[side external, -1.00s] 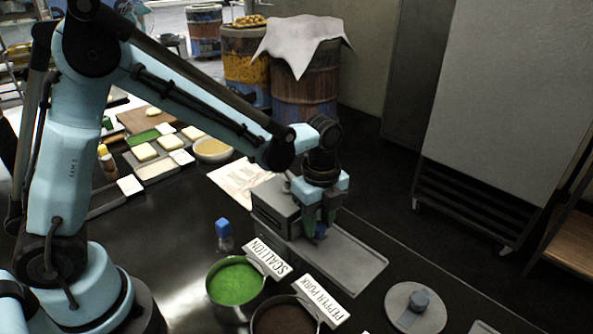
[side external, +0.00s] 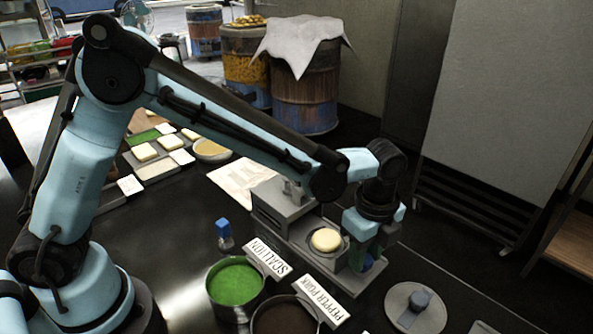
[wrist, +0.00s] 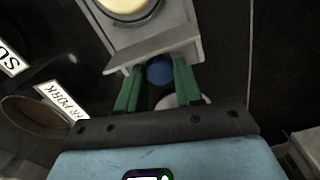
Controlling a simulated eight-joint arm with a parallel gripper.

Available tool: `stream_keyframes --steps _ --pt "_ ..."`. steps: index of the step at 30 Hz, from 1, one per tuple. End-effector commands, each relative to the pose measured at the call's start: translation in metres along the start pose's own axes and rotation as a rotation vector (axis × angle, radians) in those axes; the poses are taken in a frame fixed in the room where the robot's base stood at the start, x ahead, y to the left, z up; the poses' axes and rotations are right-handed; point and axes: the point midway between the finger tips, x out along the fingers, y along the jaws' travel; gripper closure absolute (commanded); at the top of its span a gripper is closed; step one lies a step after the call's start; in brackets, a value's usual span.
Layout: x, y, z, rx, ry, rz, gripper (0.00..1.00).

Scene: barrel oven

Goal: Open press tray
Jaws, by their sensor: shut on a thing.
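The press (side external: 283,205) is a grey box-like machine on the dark counter. Its tray (side external: 345,250) is slid out towards the lower right, and a round pale dough piece (side external: 326,240) sits in a round recess on it. The tray also shows at the top of the wrist view (wrist: 155,45), with the dough (wrist: 125,5) partly cut off. My gripper (wrist: 158,85) has green fingers at the tray's front end, shut on the blue knob (wrist: 160,71). In the side view my gripper (side external: 365,255) hides most of the knob.
Green scallion (side external: 235,283) and dark pepper pork (side external: 285,318) bowls with label cards stand left of the tray. A round grey plate with a handle (side external: 416,306) lies to the right. A blue-capped bottle (side external: 223,235) stands behind the scallion bowl.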

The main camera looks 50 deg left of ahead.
Motion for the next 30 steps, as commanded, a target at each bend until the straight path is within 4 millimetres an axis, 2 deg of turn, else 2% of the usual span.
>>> stream_keyframes --steps 7,8,12,23,26,30 --pt "-0.001 -0.001 0.000 -0.001 0.002 -0.002 1.00" --pt "-0.001 -0.001 0.000 -0.001 0.002 -0.002 0.60" --pt "0.000 0.000 0.001 -0.001 0.001 -0.001 0.39" --pt "-0.003 0.000 0.001 -0.001 0.001 0.000 0.39" --pt "-0.013 0.000 0.001 -0.001 0.001 0.000 0.39" --pt "-0.036 0.000 0.001 -0.001 0.001 0.000 0.39"
